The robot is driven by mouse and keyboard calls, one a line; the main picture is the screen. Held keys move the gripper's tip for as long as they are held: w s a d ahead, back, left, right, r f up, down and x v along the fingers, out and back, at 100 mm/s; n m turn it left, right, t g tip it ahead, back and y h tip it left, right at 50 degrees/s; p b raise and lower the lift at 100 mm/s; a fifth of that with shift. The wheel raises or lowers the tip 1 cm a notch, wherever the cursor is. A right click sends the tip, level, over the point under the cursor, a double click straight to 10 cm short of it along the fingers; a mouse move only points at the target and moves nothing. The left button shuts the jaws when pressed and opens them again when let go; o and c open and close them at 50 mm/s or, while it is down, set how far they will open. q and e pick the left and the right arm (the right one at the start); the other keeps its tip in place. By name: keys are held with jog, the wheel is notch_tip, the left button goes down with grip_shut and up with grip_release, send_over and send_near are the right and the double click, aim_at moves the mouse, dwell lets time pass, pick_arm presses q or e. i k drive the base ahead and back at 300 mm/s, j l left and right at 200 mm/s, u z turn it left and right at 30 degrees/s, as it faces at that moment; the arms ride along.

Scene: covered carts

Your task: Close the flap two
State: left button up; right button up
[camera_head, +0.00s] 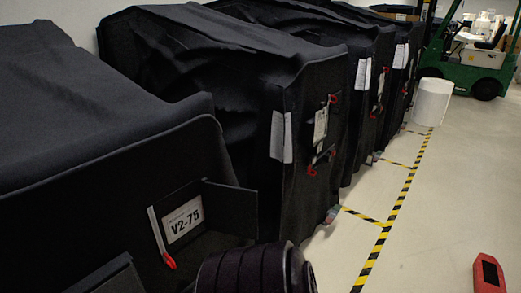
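The nearest cart (90,195) wears a black cover and fills the left of the head view. A black flap (231,208) on its front stands out open, to the right of a white label (184,222) reading "V2-75". A white strap with a red end (163,240) hangs left of the label. A second dark panel edge (107,277) shows at the bottom left; I cannot tell if it is another flap. A black ribbed cylinder, probably part of my arm, shows at the bottom middle, below the flap. I see no gripper fingers.
More covered carts (316,140) stand in a row behind. Yellow-black floor tape (397,205) runs along their right side. A white cylinder (432,101) and a green forklift (470,68) stand at the back right. A red object (488,272) is at the lower right. Floor between is clear.

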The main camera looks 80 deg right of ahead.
aim_at(233, 210)
jog(key=k+l, duration=0.1)
jog(key=l, duration=0.3)
jog(key=k+l+u, duration=0.1)
jog(key=l, duration=0.25)
jog(key=k+l, duration=0.2)
jog(key=l, duration=0.15)
jog(key=k+l+u, duration=0.1)
jog(key=l, duration=0.3)
jog(key=k+l, duration=0.15)
jog(key=l, duration=0.2)
jog(key=k+l, duration=0.15)
jog(key=l, duration=0.2)
jog(key=k+l+u, duration=0.1)
jog(key=l, duration=0.25)
jog(key=k, duration=0.05)
